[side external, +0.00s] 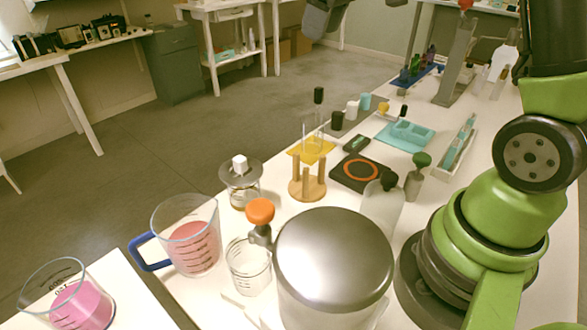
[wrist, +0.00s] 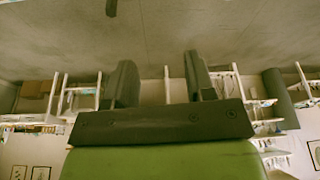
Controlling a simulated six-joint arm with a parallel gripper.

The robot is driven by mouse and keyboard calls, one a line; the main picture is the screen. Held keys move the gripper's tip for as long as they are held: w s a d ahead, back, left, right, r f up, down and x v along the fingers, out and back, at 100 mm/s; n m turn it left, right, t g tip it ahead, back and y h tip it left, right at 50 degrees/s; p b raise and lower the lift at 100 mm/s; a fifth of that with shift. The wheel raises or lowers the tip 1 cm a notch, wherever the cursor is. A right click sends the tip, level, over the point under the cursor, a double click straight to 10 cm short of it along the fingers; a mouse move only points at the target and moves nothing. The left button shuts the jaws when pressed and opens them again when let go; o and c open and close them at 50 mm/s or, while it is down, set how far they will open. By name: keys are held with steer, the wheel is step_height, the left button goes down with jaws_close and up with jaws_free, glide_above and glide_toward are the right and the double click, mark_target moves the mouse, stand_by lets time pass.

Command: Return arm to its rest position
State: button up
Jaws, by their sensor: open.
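My gripper (wrist: 158,78) shows in the wrist view with its two dark fingers wide apart and nothing between them. The wrist view looks out across the room, with the picture upside down, and no bottle or table top lies near the fingers. In the side external view my green arm stands at the right and rises out of the top of the picture. A dark grey part hangs at the top edge there; I cannot tell whether it belongs to my gripper. The fingers are not clearly seen in that view.
The white bench (side external: 440,120) holds a large steel-lidded vessel (side external: 335,262) close to my base, a pink-filled jug (side external: 193,245), a wooden stand (side external: 308,187), a black scale (side external: 362,172) and a teal tray (side external: 405,135). The air above the bench's middle looks clear.

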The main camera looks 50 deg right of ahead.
steer(key=s+a+m+t, duration=0.2)
steer(key=s+a, duration=0.4)
steer(key=s, duration=0.3)
steer(key=s+a+r+m+t+y, duration=0.1)
steer(key=s+a+m, duration=0.3)
steer(key=s, duration=0.6)
steer(key=shift+s+a+r+t, duration=0.3)
steer(key=shift+a+t, duration=0.1)
steer(key=shift+a, duration=0.6)
